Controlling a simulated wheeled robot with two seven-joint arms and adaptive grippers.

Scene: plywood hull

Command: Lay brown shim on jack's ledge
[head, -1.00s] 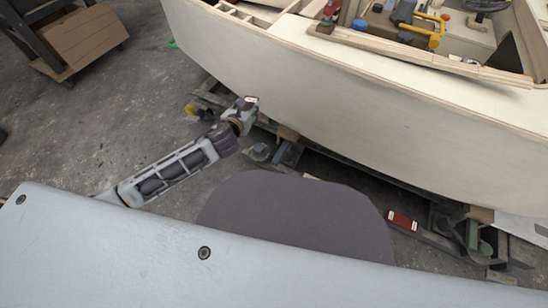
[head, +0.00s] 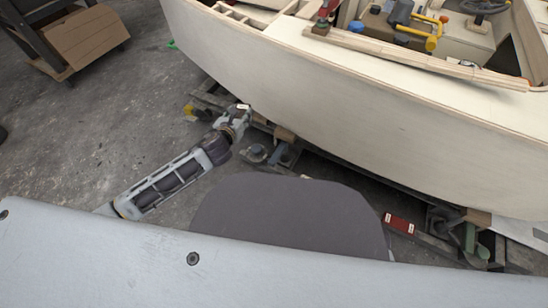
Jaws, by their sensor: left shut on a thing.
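My left gripper (head: 240,112) is at the end of my arm coming in from the left, low beside the hull's near side. It is shut on a small piece, which I take for the brown shim; it is mostly hidden and too small to show its colour. The jack and its ledge cannot be told clearly. A dark round-topped fitting (head: 255,154) stands on the floor right of my gripper, and a green upright fitting (head: 470,238) stands under the hull at the right. My right gripper is out of view.
The pale plywood hull (head: 340,120) overhangs dark cradle rails. A brown block (head: 284,133) sits under its edge. A red box (head: 398,223) lies on a rail at the right. The grey floor (head: 110,130) at the left is clear, with a cardboard-coloured box (head: 88,40) beyond.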

